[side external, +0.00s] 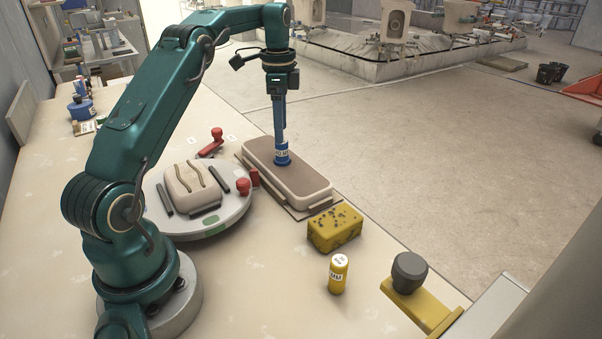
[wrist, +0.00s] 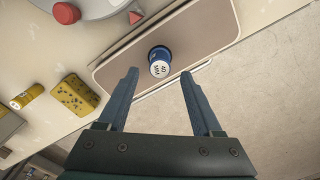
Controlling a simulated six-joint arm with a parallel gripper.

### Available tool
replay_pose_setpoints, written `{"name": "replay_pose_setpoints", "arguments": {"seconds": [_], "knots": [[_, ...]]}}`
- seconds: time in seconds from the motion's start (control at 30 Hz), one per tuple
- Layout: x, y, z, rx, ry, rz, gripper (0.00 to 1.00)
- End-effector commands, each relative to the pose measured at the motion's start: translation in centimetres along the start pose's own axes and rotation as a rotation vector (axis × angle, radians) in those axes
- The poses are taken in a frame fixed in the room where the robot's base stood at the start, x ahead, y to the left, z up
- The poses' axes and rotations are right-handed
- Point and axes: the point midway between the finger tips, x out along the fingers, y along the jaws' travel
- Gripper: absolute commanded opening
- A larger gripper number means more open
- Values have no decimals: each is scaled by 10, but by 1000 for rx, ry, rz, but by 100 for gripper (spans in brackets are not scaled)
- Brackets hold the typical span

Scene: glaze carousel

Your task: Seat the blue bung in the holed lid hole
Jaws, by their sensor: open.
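The blue bung (side external: 282,157) stands upright on the holed lid (side external: 306,187), a long tan lid with a brown top and rounded corners. In the wrist view the bung (wrist: 160,60) shows its white-labelled end, near the middle of the lid (wrist: 200,42). No hole shows around it, and I cannot tell how deep it sits. My gripper (side external: 281,138) points down right above the bung. In the wrist view my gripper (wrist: 159,75) has its fingers spread, one on each side of the bung's line, with clear gaps and nothing held.
A round turntable (side external: 225,213) with a slab and red-knobbed clamps (side external: 243,187) lies left of the lid. A speckled yellow block (side external: 335,229), a yellow bung (side external: 338,273) and a dark grey knob (side external: 409,271) stand nearer the camera.

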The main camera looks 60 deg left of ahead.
Motion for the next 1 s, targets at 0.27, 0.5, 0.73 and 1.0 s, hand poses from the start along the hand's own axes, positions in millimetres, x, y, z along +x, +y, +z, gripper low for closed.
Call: {"name": "replay_pose_setpoints", "arguments": {"seconds": [0.27, 0.5, 0.73, 1.0], "knots": [[-19, -1, 0, 0, 0, -1, 67], [-31, 4, -4, -12, 4, -10, 67], [-72, 45, -28, -116, 47, -84, 67], [-104, 126, -38, -285, 155, -167, 67]]}}
